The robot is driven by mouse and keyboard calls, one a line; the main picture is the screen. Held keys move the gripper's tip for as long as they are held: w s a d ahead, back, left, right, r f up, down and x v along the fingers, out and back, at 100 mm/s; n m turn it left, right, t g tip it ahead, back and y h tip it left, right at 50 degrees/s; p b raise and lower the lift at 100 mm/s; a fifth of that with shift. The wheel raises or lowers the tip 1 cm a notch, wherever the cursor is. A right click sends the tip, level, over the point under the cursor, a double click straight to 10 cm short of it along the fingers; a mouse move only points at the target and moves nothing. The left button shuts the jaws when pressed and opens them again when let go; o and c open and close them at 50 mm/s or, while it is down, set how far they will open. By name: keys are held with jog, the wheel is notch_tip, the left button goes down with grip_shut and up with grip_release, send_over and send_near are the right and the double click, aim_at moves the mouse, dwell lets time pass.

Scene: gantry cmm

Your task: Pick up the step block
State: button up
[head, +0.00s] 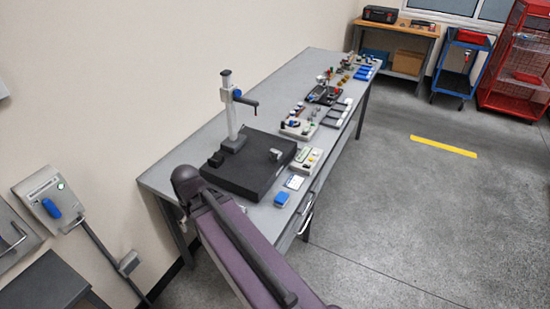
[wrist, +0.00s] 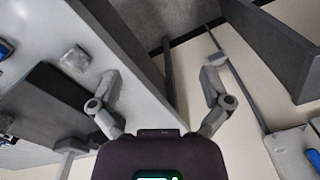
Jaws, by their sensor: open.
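A small grey metallic block (wrist: 75,58), which looks like the step block, sits on the light grey table top (wrist: 130,75) in the wrist view, beside the black plate (wrist: 55,100). I cannot make out its steps. In the head view I do not see it clearly; my arm covers that end of the table. My gripper (wrist: 160,78) is open in the wrist view, its two fingers wide apart with nothing between them. The block lies left of the left finger, apart from it. The fingers do not show clearly in the head view.
The black plate (head: 240,185) carries a stand (head: 230,110), a small dark block and a small grey piece (head: 276,154). A wall box (head: 50,203) is at the left.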

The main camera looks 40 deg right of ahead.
jog(key=w+d+f+m+t+y+b, duration=0.2)
jog(key=w+d+f+m+y+b, duration=0.15)
jog(key=w+d+m, duration=0.4)
jog(key=m+t+y+b, duration=0.2)
jog(key=m+t+b, duration=0.85)
jog(key=m, duration=1.25)
send_near(280, 155)
jog(key=shift+p+v, duration=0.4)
jog(key=shift+v, duration=0.65)
jog(key=shift+a+r, duration=0.15)
jog(key=shift+a, duration=0.1)
jog(key=b+x, duration=0.3)
jog(key=x, duration=0.4)
jog(key=shift+w+f, duration=0.3)
jog(key=shift+w+a+f, duration=0.1)
jog(key=shift+w+a, duration=0.1)
jog(key=shift+w, duration=0.2)
jog(key=shift+w, duration=0.1)
